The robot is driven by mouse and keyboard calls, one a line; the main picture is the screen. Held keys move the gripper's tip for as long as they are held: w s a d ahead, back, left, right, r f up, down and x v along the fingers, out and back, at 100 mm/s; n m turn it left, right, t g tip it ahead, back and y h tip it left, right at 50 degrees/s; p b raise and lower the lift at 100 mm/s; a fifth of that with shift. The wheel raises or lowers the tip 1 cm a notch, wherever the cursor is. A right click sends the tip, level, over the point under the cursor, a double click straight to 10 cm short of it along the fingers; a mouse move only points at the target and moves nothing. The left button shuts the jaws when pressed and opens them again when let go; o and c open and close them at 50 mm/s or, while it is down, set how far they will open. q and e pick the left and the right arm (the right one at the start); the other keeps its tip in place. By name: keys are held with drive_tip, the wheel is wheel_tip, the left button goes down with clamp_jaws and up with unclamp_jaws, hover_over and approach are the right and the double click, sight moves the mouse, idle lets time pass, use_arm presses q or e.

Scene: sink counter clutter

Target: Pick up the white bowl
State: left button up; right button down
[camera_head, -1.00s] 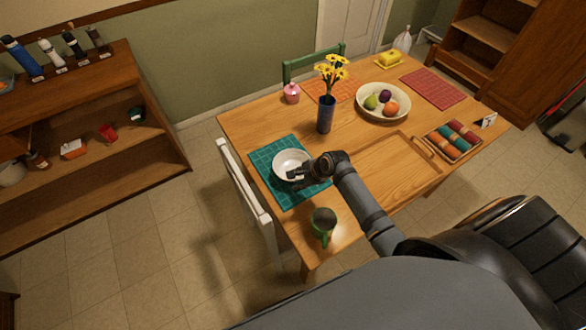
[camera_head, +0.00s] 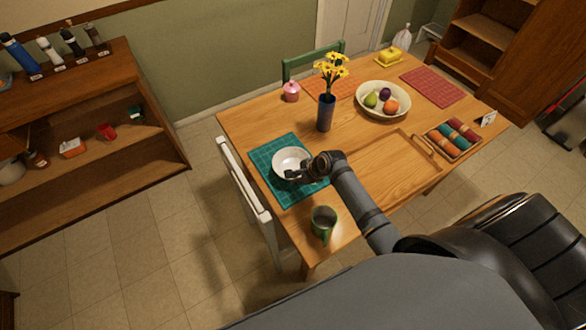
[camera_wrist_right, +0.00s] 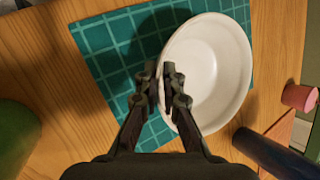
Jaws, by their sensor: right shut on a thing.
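The white bowl (camera_head: 291,160) is over the teal checked placemat (camera_head: 273,150) at the near left of the wooden table. My right gripper (camera_head: 296,174) reaches in from the right and is shut on the bowl's near rim. In the right wrist view the bowl (camera_wrist_right: 214,70) fills the upper right, and the gripper fingers (camera_wrist_right: 161,80) pinch its left rim. I cannot tell for sure whether the bowl's base touches the mat. My left gripper is not in view.
A green mug (camera_head: 323,222) stands close to my right forearm. A wooden tray (camera_head: 375,165) lies to the right. A fruit bowl (camera_head: 362,108) and a pink jar (camera_head: 291,92) stand farther back.

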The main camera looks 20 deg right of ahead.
drive_tip(key=shift+r, duration=0.1)
drive_tip(key=shift+r, duration=0.3)
wheel_tip(320, 180, up, 3)
drive_tip(key=shift+s+d+f+b, duration=0.1)
drive_tip(key=shift+f+b, duration=0.05)
drive_tip(key=shift+b, duration=0.2)
drive_tip(key=s+d+r+p, duration=0.3)
drive_tip(key=s+d+r, duration=0.3)
drive_tip(key=s+r, duration=0.3)
drive_tip(key=shift+s+d+r+p, duration=0.15)
drive_tip(key=shift+s+r+p, duration=0.25)
drive_tip(key=shift+s, duration=1.1)
